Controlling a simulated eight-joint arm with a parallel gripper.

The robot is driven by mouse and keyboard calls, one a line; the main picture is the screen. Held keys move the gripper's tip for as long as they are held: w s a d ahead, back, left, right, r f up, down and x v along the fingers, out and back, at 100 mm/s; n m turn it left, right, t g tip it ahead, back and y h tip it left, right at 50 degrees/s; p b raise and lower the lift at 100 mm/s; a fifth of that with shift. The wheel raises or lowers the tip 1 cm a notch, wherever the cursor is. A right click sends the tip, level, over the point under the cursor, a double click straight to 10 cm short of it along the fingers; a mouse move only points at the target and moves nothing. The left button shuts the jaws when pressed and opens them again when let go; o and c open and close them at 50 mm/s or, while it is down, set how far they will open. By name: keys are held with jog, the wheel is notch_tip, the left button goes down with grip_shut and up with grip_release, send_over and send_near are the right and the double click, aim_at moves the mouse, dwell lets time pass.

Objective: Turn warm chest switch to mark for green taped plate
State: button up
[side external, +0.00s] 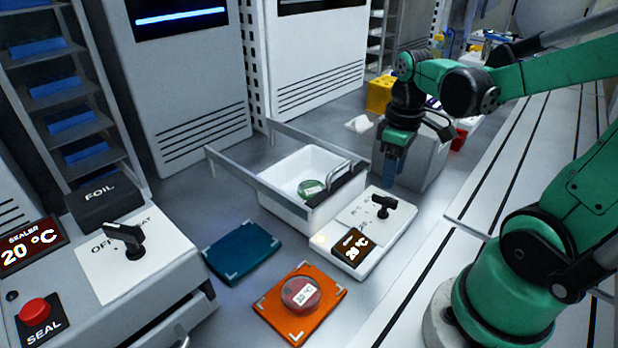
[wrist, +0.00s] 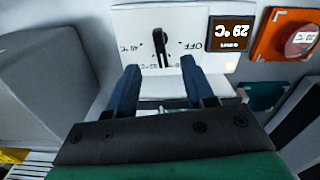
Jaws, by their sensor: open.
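The warm chest's control panel (side external: 408,232) carries a black bar switch (side external: 383,205) and a display (side external: 353,246) reading 29 °C. In the wrist view the switch (wrist: 161,46) points roughly up and down the picture, with OFF to its right and small temperature marks to its left and below, hard to read. The green taped plate (side external: 311,189) lies in the chest's open white drawer (side external: 285,203). My gripper (side external: 390,176) is open and empty, above and behind the switch. In the wrist view its blue fingertips (wrist: 158,70) are spread, with the switch showing beyond the gap, apart from them.
A red taped plate (side external: 300,293) sits on an orange mat (side external: 272,302). A teal mat (side external: 242,252) lies bare beside it. The sealer (side external: 118,252) with its own black knob stands at left. A grey box (side external: 425,160) stands close behind my gripper.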

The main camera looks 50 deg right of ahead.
aim_at(388, 198)
jog(key=shift+f, duration=2.75)
grip_shut()
